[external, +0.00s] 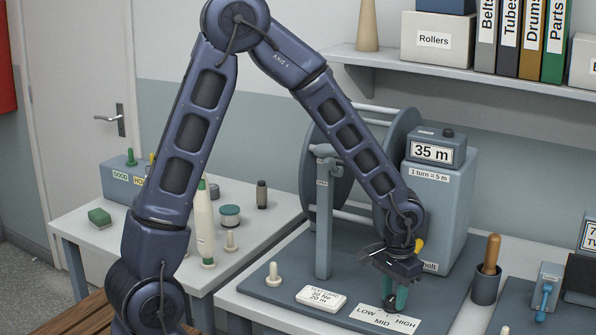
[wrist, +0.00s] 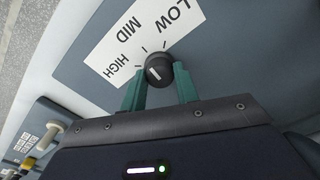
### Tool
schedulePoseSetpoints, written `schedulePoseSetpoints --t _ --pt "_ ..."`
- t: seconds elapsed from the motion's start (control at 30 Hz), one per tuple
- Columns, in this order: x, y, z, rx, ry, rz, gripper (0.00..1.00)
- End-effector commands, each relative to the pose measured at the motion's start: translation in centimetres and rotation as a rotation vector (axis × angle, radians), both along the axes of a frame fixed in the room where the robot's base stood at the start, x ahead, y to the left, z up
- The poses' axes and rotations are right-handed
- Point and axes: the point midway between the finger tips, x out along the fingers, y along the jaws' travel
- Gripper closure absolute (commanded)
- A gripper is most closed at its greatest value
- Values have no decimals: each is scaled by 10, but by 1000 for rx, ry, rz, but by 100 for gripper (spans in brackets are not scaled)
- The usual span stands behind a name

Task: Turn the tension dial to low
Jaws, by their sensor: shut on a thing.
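The tension dial (wrist: 159,70) is a small round black knob with a white mark, seen in the wrist view. The mark appears to lie on the side toward HIGH, but its exact direction is hard to tell. A white label (wrist: 112,50) beside the dial reads LOW, MID and HIGH around short ticks; it also shows in the external view (external: 371,320). My gripper (wrist: 160,78) has its green fingers on either side of the dial and is shut on it. In the external view my gripper (external: 395,300) points down at the dial, mostly hiding it.
A winder with a counter (external: 432,151) reading 35 m stands behind my gripper. A grey post (external: 324,215) rises to the left. A cup with a wooden handle (external: 486,286) stands right.

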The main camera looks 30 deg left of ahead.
Motion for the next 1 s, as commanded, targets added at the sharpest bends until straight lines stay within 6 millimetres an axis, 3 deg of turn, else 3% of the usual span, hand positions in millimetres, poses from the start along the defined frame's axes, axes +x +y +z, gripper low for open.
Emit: schedulePoseSetpoints --t 0.7,1.0 --pt "0 0 0 0 0 -576 92" --pt "0 0 0 -1 1 -741 92"
